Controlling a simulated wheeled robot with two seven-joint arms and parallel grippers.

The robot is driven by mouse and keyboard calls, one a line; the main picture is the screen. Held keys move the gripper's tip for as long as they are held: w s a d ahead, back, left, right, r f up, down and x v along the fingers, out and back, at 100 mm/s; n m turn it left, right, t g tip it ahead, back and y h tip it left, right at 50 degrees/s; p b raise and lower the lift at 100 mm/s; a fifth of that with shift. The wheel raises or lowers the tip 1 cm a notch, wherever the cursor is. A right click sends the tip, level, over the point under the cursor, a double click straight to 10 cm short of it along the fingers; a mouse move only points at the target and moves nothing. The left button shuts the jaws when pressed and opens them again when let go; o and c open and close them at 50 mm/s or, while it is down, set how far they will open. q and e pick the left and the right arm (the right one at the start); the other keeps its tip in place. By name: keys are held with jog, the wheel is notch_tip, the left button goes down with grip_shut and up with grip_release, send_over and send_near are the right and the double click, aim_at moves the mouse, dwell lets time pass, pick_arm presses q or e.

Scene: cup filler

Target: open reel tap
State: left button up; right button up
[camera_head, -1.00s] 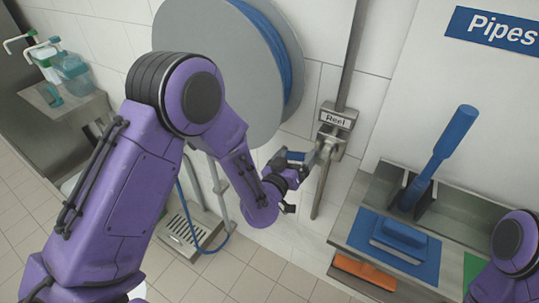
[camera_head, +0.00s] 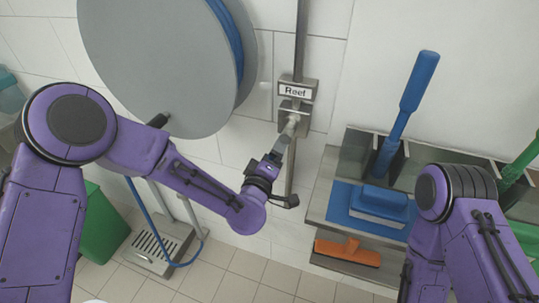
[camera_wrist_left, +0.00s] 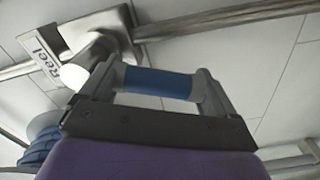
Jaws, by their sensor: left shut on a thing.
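The reel tap (camera_head: 294,121) sits on a vertical steel pipe below a white "Reel" label (camera_head: 295,91). Its steel body and label (camera_wrist_left: 40,52) also show in the left wrist view. My left gripper (camera_head: 277,152) is just below and left of the tap body. In the left wrist view my left gripper (camera_wrist_left: 158,78) is shut around the blue tap handle (camera_wrist_left: 160,84), with a finger on each side. The handle slants down and left from the tap in the head view, mostly hidden by the gripper. My right arm is at lower right; its gripper is out of view.
A large grey hose reel (camera_head: 160,60) is on the wall left of the tap. A steel shelf (camera_head: 318,205) with blue brushes stands to the right.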

pick_arm(q)
jog(key=shift+s+d+f+n, duration=0.15)
jog(key=shift+d+n, duration=0.1)
jog(key=shift+n, duration=0.15)
jog(key=o, duration=1.2)
jog(key=shift+d, duration=0.1)
